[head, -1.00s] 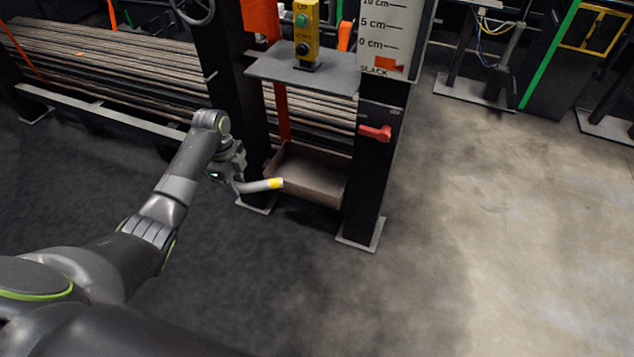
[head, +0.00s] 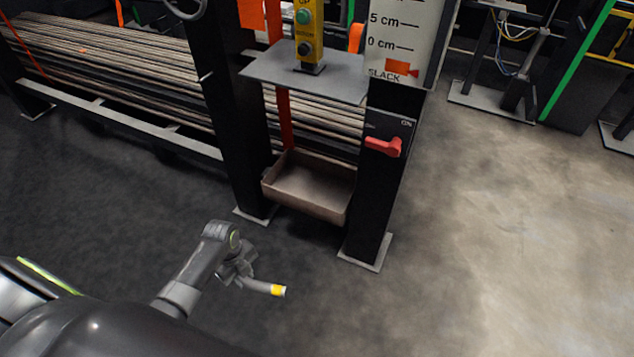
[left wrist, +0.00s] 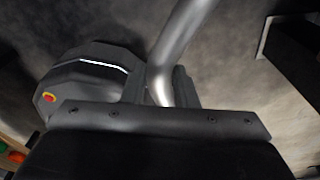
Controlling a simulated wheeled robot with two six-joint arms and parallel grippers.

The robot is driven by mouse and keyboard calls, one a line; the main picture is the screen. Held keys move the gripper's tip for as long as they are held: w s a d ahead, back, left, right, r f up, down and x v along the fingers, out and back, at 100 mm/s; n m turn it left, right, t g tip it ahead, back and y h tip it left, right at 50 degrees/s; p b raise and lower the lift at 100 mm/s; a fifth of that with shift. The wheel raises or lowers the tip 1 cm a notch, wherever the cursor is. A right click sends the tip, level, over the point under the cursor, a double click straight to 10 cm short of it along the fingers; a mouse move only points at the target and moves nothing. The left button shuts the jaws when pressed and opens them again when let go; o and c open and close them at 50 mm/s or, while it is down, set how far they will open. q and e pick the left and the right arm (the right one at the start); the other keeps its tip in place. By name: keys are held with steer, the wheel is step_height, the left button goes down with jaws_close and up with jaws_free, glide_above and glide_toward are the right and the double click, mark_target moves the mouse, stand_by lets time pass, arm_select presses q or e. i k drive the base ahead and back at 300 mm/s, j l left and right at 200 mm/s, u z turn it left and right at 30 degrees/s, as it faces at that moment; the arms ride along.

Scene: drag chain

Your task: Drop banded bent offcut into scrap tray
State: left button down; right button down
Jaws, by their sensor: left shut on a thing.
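The bent offcut (head: 262,287) is a short grey pipe with a yellow band near its free end. My left gripper (head: 241,279) is shut on it, and the banded end points right. In the left wrist view the grey bent pipe (left wrist: 178,50) rises from between the jaws; its yellow band does not show there. The scrap tray (head: 308,203) is a shallow brown open bin between two black posts, above and to the right of my left gripper in the head view. The offcut is apart from the tray. The inside that I see looks empty. My right gripper is not in view.
A grey shelf (head: 310,75) with a yellow button box (head: 308,35) hangs above the tray. A red handle (head: 384,147) sits on the right post. Floor plates (head: 366,248) stick out under the posts.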

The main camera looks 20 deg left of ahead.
mark_target(314, 188)
steer(key=i, duration=1.65)
